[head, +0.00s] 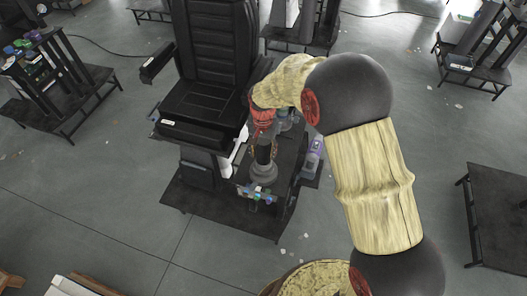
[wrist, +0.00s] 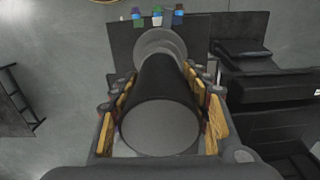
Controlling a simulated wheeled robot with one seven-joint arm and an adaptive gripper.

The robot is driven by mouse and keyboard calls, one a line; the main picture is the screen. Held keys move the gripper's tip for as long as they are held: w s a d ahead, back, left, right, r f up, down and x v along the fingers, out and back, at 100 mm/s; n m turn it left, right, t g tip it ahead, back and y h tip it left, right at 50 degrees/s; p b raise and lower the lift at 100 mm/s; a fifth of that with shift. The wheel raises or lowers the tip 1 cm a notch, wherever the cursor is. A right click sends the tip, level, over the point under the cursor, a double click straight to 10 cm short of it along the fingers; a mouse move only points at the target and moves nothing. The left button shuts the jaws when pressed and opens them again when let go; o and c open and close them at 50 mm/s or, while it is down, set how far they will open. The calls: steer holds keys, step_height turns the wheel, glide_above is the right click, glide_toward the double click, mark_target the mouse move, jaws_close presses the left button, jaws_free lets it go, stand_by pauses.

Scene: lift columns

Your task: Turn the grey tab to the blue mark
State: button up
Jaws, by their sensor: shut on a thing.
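My gripper (head: 263,146) reaches down beside the black chair, at a small dark stand. In the wrist view my gripper (wrist: 163,90) has its wood-coloured finger pads on both sides of a thick black cylinder (wrist: 160,102) with a grey end face, and is shut on it. The black cylinder (head: 263,154) stands upright on a round grey base (head: 263,171) in the head view. Small blue (wrist: 157,20), green and red pieces sit along the stand's edge. I cannot tell which part is the grey tab or which blue spot is the mark.
The black chair (head: 210,60) stands close on the left of my gripper. A purple-grey item (head: 315,150) is at the stand's right side. Dark side tables (head: 60,85) stand around, another at the right (head: 500,210). The grey floor (head: 100,190) between is mostly clear.

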steer(key=shift+a+m, duration=0.1)
steer(key=shift+m, duration=1.2)
steer(key=o, duration=1.7)
step_height(320, 180, up, 12)
